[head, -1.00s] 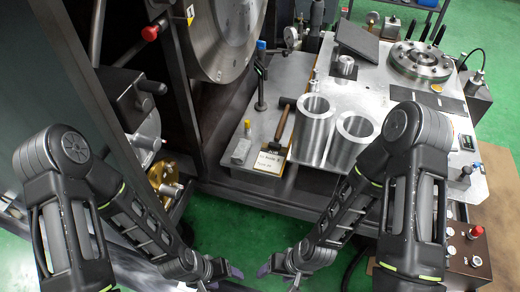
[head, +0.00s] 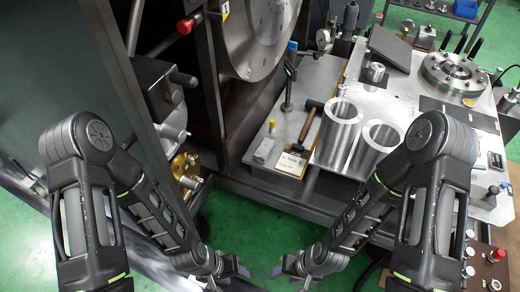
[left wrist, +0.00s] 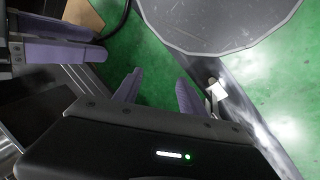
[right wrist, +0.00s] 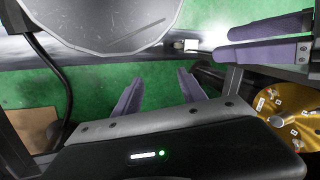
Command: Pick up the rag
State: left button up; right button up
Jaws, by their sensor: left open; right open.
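I cannot make out a rag for certain in any view. My right gripper (right wrist: 160,88) is also open and empty over the floor. In the head view both grippers are low in the middle, close to each other and in front of the table's near edge.
The metal table (head: 312,82) holds a hammer (head: 309,120), two hollow metal cylinders (head: 338,135), a labelled card (head: 291,163), a flanged disc (head: 453,74) and a dark tilted plate (head: 390,48). A large machine with a red knob (head: 184,26) stands at left. Green floor is clear between.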

aim_at(261, 155)
jog(key=u, duration=1.6)
jog(key=k+l, duration=0.1)
jog(key=l, duration=0.25)
jog(key=k+l, duration=0.1)
jog(key=l, duration=0.3)
jog(key=i+l, duration=0.4)
jog(key=l, duration=0.15)
